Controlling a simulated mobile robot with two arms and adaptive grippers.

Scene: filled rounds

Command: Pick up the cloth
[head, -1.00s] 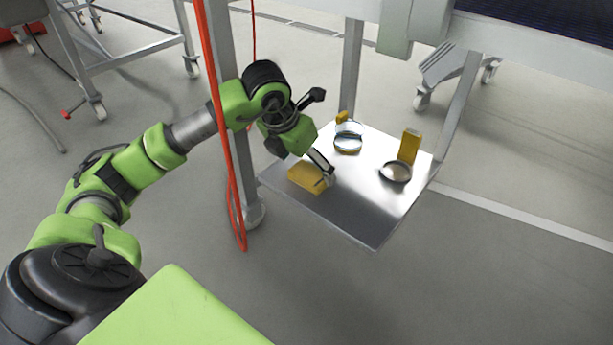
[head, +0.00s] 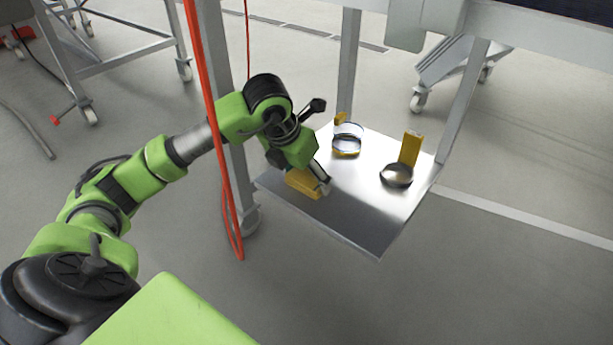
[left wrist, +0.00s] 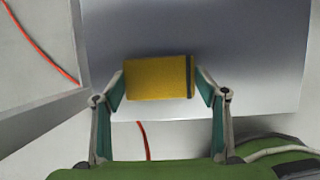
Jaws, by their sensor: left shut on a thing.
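The cloth (head: 303,184) looks like a yellow, block-shaped folded piece at the left edge of the metal shelf (head: 345,222). In the left wrist view the cloth (left wrist: 158,77) shows a dark stripe near its right end. My left gripper (left wrist: 160,88) is shut on it, one finger at each end. In the head view my left gripper (head: 318,178) partly hides the cloth. I cannot tell whether the cloth touches the shelf. My right gripper is not in view.
An upright yellow box (head: 411,148) stands at the shelf's right, behind a round dark dish (head: 397,176). A clear round container (head: 347,141) and a small yellow thing (head: 339,118) are at the back. A post and an orange cable (head: 214,130) are left. The shelf's front is bare.

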